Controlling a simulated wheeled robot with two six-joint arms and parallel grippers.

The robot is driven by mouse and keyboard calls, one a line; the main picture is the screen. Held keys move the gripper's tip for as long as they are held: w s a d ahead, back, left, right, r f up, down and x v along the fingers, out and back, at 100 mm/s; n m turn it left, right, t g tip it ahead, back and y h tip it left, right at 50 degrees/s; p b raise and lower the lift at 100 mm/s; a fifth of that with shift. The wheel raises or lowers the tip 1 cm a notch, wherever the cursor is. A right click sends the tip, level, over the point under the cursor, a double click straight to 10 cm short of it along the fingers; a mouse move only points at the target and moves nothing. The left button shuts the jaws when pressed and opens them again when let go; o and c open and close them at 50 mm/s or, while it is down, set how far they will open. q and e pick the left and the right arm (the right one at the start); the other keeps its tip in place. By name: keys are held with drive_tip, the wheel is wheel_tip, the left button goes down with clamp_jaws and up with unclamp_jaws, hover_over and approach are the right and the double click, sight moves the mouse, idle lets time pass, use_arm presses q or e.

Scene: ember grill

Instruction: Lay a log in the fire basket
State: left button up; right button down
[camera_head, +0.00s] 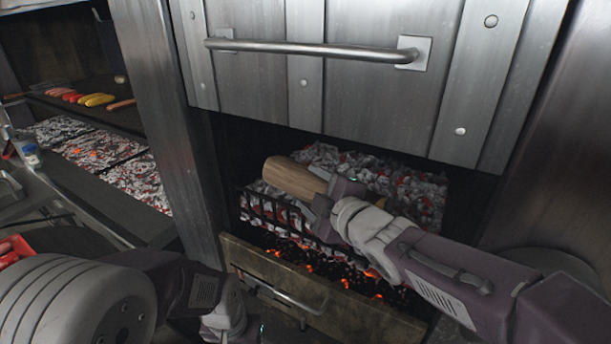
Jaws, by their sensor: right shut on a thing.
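A light brown log (290,178) shows in the head view, held level over the front left part of the fire basket (262,208). The basket is a black metal grate filled with grey and glowing coals. My right gripper (318,193) is shut on the right end of the log. Its fingers and wrist hide that end and part of the basket's front. I cannot tell whether the log touches the coals. My left arm is at the lower left, and its gripper's fingertips are not clearly in view.
A steel door with a bar handle (310,47) hangs raised above the opening. A steel post (165,110) stands at its left. An open ember drawer (320,300) juts out below. Further left are a coal bed (135,180) and a shelf with peppers (98,100).

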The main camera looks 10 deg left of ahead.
drive_tip(key=w+d+f+p, duration=0.1)
drive_tip(key=w+d, duration=0.1)
drive_tip(key=w, duration=0.2)
drive_tip(key=w+d+f+p, duration=0.2)
drive_tip(key=w, duration=0.3)
drive_tip(key=w+d+f+p, duration=0.1)
drive_tip(key=w+f+p, duration=0.1)
drive_tip(key=w, duration=0.3)
drive_tip(key=shift+w+d, duration=0.1)
drive_tip(key=shift+d, duration=0.3)
drive_tip(key=shift+w+d+f, duration=0.2)
drive_tip(key=shift+w+f, duration=0.15)
drive_tip(key=shift+w, duration=0.05)
drive_tip(key=shift+c, duration=1.5)
unclamp_jaws()
drive_tip(key=shift+s, duration=0.1)
